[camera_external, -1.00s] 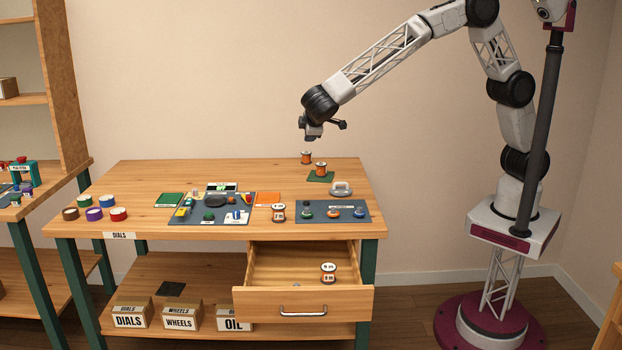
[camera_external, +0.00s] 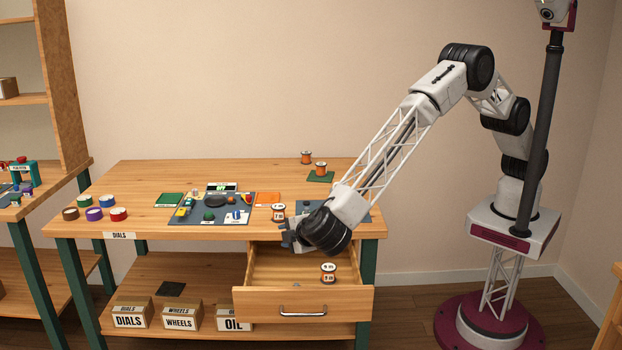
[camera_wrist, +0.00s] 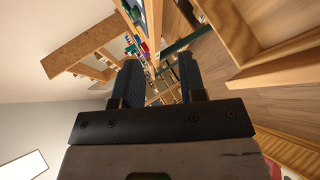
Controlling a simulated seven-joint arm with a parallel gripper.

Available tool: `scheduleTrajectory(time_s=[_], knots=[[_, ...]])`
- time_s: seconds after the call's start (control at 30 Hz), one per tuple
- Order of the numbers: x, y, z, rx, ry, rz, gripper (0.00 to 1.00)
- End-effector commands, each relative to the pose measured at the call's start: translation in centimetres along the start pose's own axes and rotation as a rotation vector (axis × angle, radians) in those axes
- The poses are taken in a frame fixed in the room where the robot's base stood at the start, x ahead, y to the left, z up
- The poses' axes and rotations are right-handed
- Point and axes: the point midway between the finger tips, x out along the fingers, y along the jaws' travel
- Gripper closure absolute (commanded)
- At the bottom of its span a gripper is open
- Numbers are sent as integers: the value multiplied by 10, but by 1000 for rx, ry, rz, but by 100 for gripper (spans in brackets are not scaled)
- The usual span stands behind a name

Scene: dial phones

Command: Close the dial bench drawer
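The bench drawer (camera_external: 260,304) is pulled out from under the right side of the wooden dial bench (camera_external: 140,188). Its front carries a metal bar handle (camera_external: 303,312). My gripper (camera_external: 288,238) is at the bench's front edge, above the back left of the open drawer and apart from the handle. In the wrist view my gripper (camera_wrist: 160,78) has its two dark fingers spread with nothing between them. My wrist hides part of the drawer's back and the right-hand mat.
Tape rolls (camera_external: 94,214), a grey mat (camera_external: 185,216) with small parts, and several spools (camera_external: 306,157) are on the bench top. Labelled boxes (camera_external: 181,317) stand on the lower shelf, left of the drawer.

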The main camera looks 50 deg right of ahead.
Motion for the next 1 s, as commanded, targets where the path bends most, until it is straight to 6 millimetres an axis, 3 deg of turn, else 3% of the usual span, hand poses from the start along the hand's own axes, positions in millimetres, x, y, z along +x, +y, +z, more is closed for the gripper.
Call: scheduleTrajectory(time_s=[0.03,0.27,0.4,0.6,0.8,1.0], knots=[[-13,-24,-8,-11,22,12,62],[-58,-110,-24,-34,94,89,62],[-78,-160,-19,-40,119,150,62],[-98,-217,-2,-36,146,241,62],[-107,-244,8,-29,161,292,62],[-108,-247,10,-25,162,300,62]])
